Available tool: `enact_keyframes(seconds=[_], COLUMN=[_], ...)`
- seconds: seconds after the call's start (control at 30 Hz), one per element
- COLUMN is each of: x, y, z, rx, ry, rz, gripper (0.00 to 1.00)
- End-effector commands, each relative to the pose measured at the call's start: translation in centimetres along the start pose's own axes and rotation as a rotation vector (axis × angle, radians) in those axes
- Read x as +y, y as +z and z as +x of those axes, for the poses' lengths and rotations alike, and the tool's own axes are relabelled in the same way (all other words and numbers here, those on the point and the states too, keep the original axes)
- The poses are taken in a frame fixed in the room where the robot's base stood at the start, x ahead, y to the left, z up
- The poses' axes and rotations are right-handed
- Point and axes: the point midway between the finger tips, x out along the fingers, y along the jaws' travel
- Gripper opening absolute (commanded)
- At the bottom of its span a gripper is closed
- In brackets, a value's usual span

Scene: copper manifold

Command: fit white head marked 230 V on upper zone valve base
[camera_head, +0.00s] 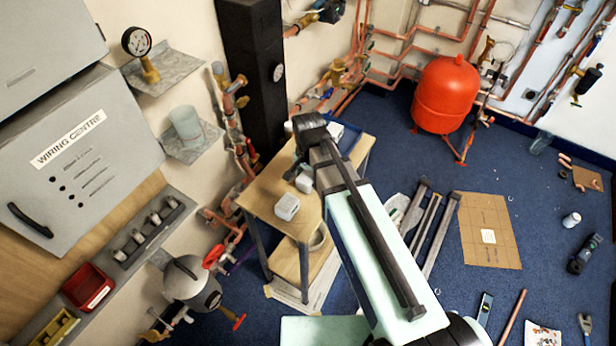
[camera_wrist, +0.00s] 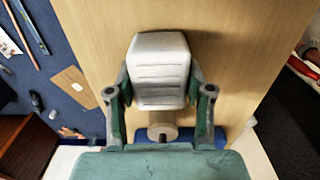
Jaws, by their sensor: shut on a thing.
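My gripper (camera_wrist: 160,84) is shut on a white ribbed valve head (camera_wrist: 159,58) in the wrist view, with one finger on each side. A round beige part (camera_wrist: 162,133) shows below the head, between the fingers. The wooden table top (camera_wrist: 245,60) lies behind it; I cannot tell whether the head touches it. No 230 V marking is readable. In the head view my arm reaches over the table (camera_head: 262,190), and its end hides the held head. I cannot identify the upper zone valve base.
Copper pipes with brass valves (camera_head: 335,72) run along the wall behind the table. A black column (camera_head: 255,70) and a grey wiring cabinet (camera_head: 75,155) stand at left. A red vessel (camera_head: 446,95) stands at the back; cardboard (camera_head: 488,215) and tools lie on the blue floor.

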Motion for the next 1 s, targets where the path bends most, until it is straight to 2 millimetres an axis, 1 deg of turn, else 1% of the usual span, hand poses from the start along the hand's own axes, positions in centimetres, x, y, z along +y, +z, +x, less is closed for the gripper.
enact_keyframes(seconds=[0.33,0.5,0.53,0.6,1.0], x=[0.00,0.00,0.00,0.00,0.00], y=[0.00,0.00,0.00,0.00,0.00], z=[-0.01,0.44,0.46,0.39,0.38], rx=[0.000,0.000,0.000,0.000,0.000], ry=[0.000,0.000,0.000,0.000,0.000], rz=[0.000,0.000,0.000,0.000,0.000], gripper=[0.02,0.02,0.55,0.77,0.77])
